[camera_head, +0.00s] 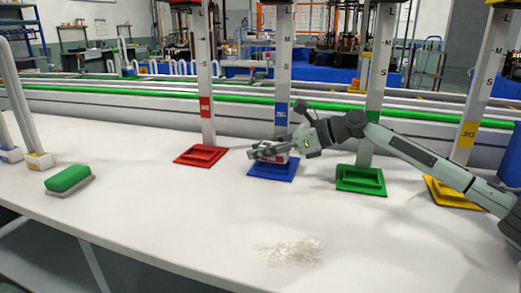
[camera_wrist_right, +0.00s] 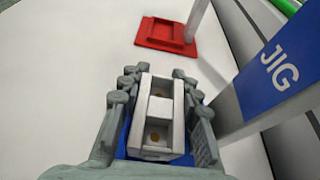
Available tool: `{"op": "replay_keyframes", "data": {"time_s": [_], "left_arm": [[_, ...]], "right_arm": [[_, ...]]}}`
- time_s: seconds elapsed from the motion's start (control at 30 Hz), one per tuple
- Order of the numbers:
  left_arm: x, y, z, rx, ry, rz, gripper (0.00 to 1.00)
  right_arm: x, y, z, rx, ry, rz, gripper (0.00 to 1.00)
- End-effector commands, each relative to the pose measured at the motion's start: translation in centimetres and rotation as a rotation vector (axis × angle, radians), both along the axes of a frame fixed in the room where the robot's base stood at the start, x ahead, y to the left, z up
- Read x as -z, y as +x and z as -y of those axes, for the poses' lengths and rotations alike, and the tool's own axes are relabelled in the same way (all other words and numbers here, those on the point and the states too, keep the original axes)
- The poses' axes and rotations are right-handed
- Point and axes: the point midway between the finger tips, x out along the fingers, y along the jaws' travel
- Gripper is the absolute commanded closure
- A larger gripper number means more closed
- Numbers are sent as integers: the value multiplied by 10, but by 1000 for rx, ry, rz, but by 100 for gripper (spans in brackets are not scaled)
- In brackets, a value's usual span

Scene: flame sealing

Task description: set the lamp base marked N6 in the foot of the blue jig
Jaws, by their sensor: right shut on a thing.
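The blue jig has a tall white post (camera_head: 283,70) with a blue JIG label, and a blue foot (camera_head: 272,174) on the table. My right gripper (camera_head: 258,152) is at this foot, reaching in from the right. It is shut on a white lamp base (camera_wrist_right: 158,106), which lies lengthwise between its fingers. The blue foot shows around and below the base in the right wrist view (camera_wrist_right: 121,140). I cannot tell whether the base touches the foot or hangs just above it. The N6 mark is not readable. My left gripper is not in view.
A red jig foot (camera_head: 201,155) stands left of the blue one, a green foot (camera_head: 361,180) and a yellow foot (camera_head: 453,193) to the right. A green-and-grey block (camera_head: 68,179) and white tubes on bases (camera_head: 38,160) are at left. Whitish fragments (camera_head: 288,250) lie in front.

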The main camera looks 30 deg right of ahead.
Motion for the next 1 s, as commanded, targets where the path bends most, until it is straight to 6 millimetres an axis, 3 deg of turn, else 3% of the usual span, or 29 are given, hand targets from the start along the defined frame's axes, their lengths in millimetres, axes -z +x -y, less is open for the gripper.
{"op": "replay_keyframes", "data": {"time_s": [1.0], "left_arm": [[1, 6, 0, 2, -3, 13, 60]], "right_arm": [[15, 0, 0, -1, 1, 1, 100]]}}
